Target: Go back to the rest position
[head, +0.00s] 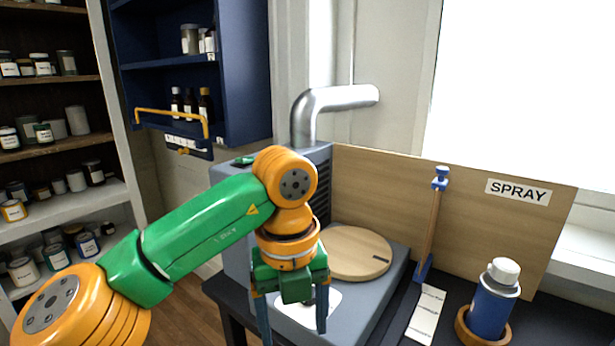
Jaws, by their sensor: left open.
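My left arm comes in from the lower left. Its gripper (293,322) points down over the front of a grey machine, with its two fingers spread apart and nothing visible between them. The fingertips are close to the picture's bottom edge. My right gripper does not show.
The grey machine (392,282) carries a round wooden disc (352,253). A wooden board (380,185) with a SPRAY label stands behind.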

